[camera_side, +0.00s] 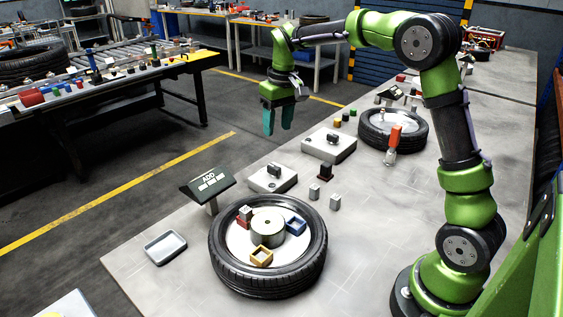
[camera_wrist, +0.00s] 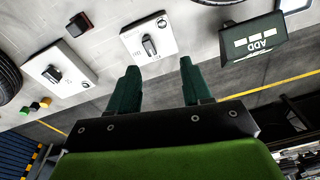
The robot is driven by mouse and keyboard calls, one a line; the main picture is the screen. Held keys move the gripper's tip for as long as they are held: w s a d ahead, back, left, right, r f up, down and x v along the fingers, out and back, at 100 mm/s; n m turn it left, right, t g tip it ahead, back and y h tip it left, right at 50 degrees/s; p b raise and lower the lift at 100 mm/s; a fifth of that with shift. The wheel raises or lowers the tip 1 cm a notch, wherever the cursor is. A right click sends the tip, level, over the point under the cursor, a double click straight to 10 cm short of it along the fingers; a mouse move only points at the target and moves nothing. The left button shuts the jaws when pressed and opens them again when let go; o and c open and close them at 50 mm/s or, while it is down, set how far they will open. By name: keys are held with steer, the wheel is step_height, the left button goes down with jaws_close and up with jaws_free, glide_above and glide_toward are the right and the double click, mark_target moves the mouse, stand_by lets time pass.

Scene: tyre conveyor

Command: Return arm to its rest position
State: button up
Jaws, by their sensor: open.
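My gripper (camera_side: 278,120) hangs from my green arm, fingers pointing down, in the air off the far left edge of the grey table (camera_side: 380,210). Its two teal fingers are apart with nothing between them. In the wrist view the open fingers of my gripper (camera_wrist: 160,88) show at the centre, with the floor and the table edge beyond them. My arm is raised and bent over the table.
A tyre (camera_side: 268,282) with small blocks in its hub lies at the front. A second tyre (camera_side: 372,142) lies farther back. White boxes (camera_side: 340,148), an ADD sign (camera_side: 208,183) and a grey tray (camera_side: 165,247) stand on the table. A conveyor (camera_side: 110,80) is at left.

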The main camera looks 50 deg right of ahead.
steer(key=s+a+r+t, duration=0.1)
steer(key=s+a+t, duration=0.1)
steer(key=s, duration=0.6)
steer(key=s+a+r+m+t+y, duration=0.1)
steer(key=s+a+t, duration=0.1)
steer(key=s+a, duration=0.3)
steer(key=s+a+r+t, duration=0.1)
steer(key=s+a, duration=0.3)
steer(key=s, duration=0.6)
steer(key=shift+s+r+m+t+y, duration=0.3)
steer(key=shift+s+m+t+y, duration=0.1)
steer(key=shift+t, duration=0.1)
steer(key=shift+a, duration=0.1)
